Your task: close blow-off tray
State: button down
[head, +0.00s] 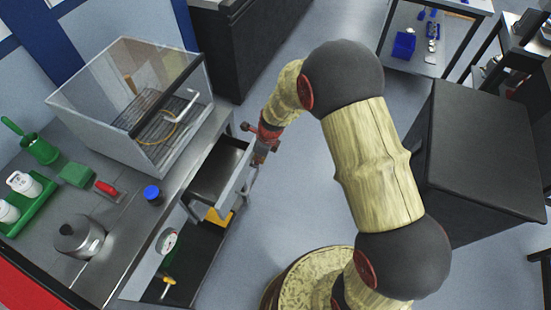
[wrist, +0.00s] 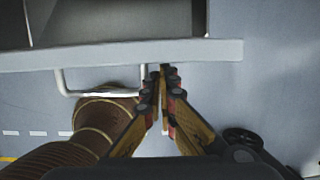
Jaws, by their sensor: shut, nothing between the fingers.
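The blow-off tray is a pulled-out drawer (head: 217,168) under the bench, below the clear-walled box (head: 140,100). Its dark inside shows, so it stands open. In the wrist view its pale front panel (wrist: 120,55) runs across the top, with a white bar handle (wrist: 68,86) below it. My gripper (head: 258,155) is at the outer side of the drawer front. In the wrist view its fingertips (wrist: 162,72) are shut together and empty, beside the right end of the handle and close to the panel. I cannot tell whether they touch it.
The bench (head: 125,215) holds a green tray of bottles (head: 28,198), a blue-capped jar (head: 153,194) and a metal canister (head: 79,237). A lower shelf (head: 190,262) is under the drawer. A black cabinet (head: 480,150) stands right of my arm. Open floor lies beyond the drawer.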

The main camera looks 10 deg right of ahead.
jog(key=p, duration=0.8)
send_over(227, 156)
jog(key=shift+w, duration=0.1)
